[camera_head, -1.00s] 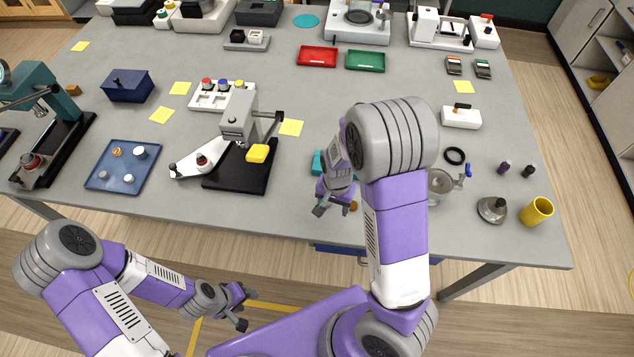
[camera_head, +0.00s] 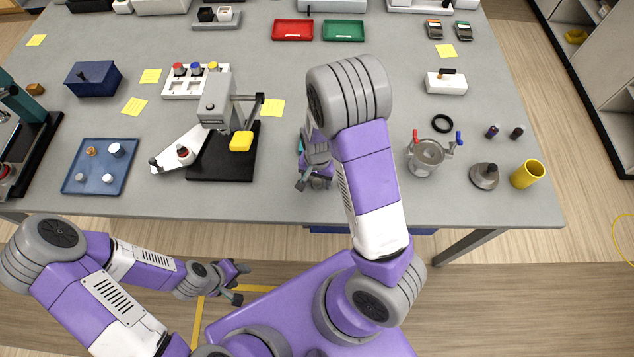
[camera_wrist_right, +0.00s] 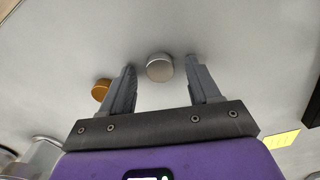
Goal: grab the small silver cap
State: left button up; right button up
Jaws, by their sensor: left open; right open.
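A small round silver cap (camera_wrist_right: 160,67) sits on the grey tabletop in the right wrist view. It shows in the space between the two fingertips of my right gripper (camera_head: 313,184), with a gap on each side. The right gripper is open, low over the near part of the table; I cannot tell its exact height. A small gold cap (camera_wrist_right: 101,89) lies just outside its left finger in the wrist view. In the head view the arm and gripper hide the silver cap. My left gripper (camera_head: 239,284) is open and empty in front of the table edge.
A blue tray (camera_head: 75,160) with several small caps lies at left. A black-based press (camera_head: 222,165) stands left of my right gripper. A silver pot with red and blue handles (camera_head: 425,158), a grey weight (camera_head: 484,177) and a yellow cup (camera_head: 527,174) stand at right.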

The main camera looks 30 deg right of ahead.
jog(key=c, duration=1.1)
